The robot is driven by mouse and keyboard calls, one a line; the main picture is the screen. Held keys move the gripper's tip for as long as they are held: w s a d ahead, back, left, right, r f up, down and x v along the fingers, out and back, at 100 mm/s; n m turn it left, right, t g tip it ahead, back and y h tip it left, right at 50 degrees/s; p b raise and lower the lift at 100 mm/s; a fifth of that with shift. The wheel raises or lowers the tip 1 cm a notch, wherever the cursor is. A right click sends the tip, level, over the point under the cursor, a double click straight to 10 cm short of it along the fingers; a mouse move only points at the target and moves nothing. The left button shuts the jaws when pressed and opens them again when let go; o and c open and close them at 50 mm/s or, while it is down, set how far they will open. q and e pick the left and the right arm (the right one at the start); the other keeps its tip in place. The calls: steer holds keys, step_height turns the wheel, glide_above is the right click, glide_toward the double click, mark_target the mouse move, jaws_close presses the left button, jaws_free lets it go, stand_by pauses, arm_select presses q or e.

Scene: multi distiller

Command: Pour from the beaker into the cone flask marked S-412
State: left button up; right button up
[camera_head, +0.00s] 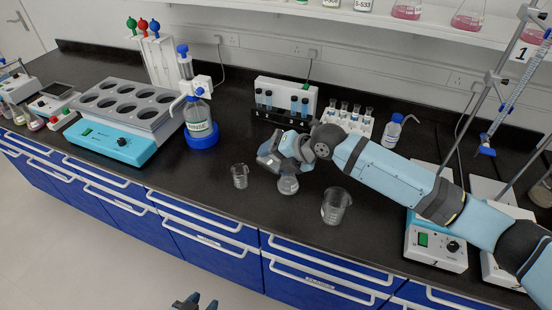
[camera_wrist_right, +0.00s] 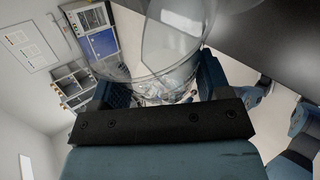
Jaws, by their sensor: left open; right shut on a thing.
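My right gripper (camera_head: 272,154) is shut on a clear glass vessel (camera_wrist_right: 165,50), which looks like a beaker and fills the upper middle of the right wrist view. The wrist view is strongly rolled, so the vessel appears tilted. In the head view it is mostly hidden by the gripper. A small clear cone flask (camera_head: 288,185) stands on the bench just below the right gripper; I cannot read a label on it. I cannot tell whether liquid is flowing. My left gripper (camera_head: 195,302) is open and empty at the bottom edge, in front of the bench.
A small beaker (camera_head: 240,178) stands left of the flask and a larger beaker (camera_head: 335,207) to its right. Behind are a vial rack (camera_head: 285,115) and a wash bottle (camera_head: 392,132). A blue-based bottle (camera_head: 199,125) and heating block (camera_head: 125,120) stand left. Stirrers (camera_head: 437,247) stand right.

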steer(key=shift+w+r+m+g+y+b, duration=0.1)
steer(key=shift+r+m+g+y+b, duration=0.3)
steer(key=shift+b, duration=0.75)
stand_by(1.6)
stand_by(0.4)
steer(key=shift+w+d+r+g+y+b, duration=0.15)
steer(key=shift+r+g+y+b, duration=0.25)
steer(key=shift+b, duration=1.75)
stand_by(2.7)
